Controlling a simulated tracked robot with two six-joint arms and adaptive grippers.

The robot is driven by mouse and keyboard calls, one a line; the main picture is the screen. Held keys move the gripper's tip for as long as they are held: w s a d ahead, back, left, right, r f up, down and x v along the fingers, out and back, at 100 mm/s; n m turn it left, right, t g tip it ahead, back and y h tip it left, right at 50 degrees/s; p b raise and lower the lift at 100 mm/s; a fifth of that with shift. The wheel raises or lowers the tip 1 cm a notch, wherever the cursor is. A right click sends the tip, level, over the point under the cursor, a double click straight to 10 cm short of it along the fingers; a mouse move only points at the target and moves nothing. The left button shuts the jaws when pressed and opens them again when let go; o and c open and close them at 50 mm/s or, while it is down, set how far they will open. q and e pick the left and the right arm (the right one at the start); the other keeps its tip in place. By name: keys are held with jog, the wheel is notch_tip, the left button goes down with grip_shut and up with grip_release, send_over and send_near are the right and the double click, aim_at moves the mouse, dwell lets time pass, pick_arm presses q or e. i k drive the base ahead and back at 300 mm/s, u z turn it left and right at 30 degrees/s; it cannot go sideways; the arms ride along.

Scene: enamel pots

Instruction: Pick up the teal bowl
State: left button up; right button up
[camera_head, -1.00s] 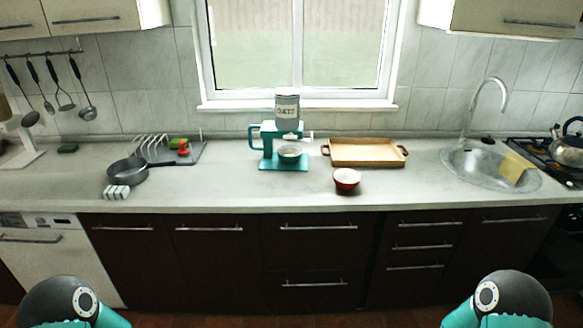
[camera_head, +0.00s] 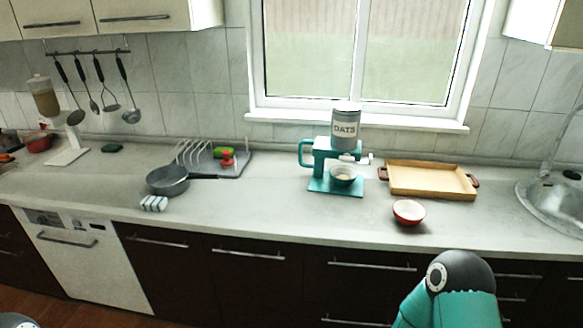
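A grey canister marked OATS (camera_head: 345,128) is on top of the mill. My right arm shows at the bottom right, well in front of the counter; its gripper is outside the picture. Only a small piece of my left arm shows at the bottom left corner, and its gripper is also out of view.
A red bowl (camera_head: 408,212) with pale contents stands near the counter's front edge. A wooden tray (camera_head: 430,180) lies right of the mill. The counter before the mill is clear.

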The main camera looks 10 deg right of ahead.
aim_at(343, 176)
jog(key=u, duration=0.15)
jog(key=i, duration=1.3)
jog(key=z, duration=0.3)
